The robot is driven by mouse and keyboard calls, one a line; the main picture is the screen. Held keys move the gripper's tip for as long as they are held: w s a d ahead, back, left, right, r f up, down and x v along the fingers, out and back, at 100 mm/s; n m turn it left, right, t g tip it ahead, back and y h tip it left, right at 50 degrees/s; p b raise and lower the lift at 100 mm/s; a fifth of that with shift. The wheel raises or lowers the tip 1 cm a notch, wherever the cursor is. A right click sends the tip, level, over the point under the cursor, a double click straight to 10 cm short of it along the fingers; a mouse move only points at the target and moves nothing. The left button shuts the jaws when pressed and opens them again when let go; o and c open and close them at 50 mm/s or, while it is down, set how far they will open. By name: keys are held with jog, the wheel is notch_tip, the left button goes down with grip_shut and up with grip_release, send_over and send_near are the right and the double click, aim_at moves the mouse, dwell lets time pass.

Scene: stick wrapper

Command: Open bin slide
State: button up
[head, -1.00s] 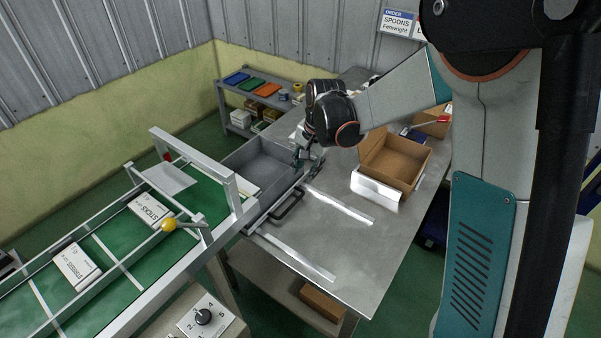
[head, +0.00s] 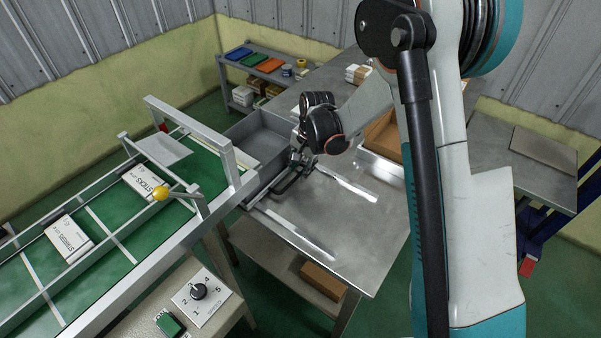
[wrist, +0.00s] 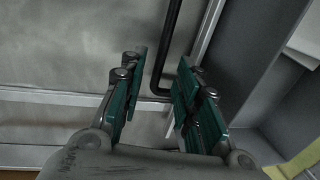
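The grey bin slide (head: 257,137) is an open-topped tray beside the conveyor's end, at the edge of the metal table. Its black bar handle (head: 277,189) is on the side facing the table's middle. My gripper (head: 298,160) is low over the table at the handle. In the wrist view, my gripper (wrist: 158,80) has its two green-padded fingers apart, and the black handle (wrist: 168,50) runs into the gap between them. I cannot tell whether either finger touches it.
Two pale metal rails (head: 345,186) lie on the table (head: 365,230), with bare tabletop between them. A cardboard box (head: 382,130) stands behind my arm. The conveyor (head: 100,215) with white cartons is at the left. A control panel (head: 199,292) is in front.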

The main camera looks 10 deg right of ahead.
jog(key=shift+w+a+f, duration=0.1)
jog(key=shift+f, duration=0.75)
jog(key=shift+c, duration=0.2)
grip_shut()
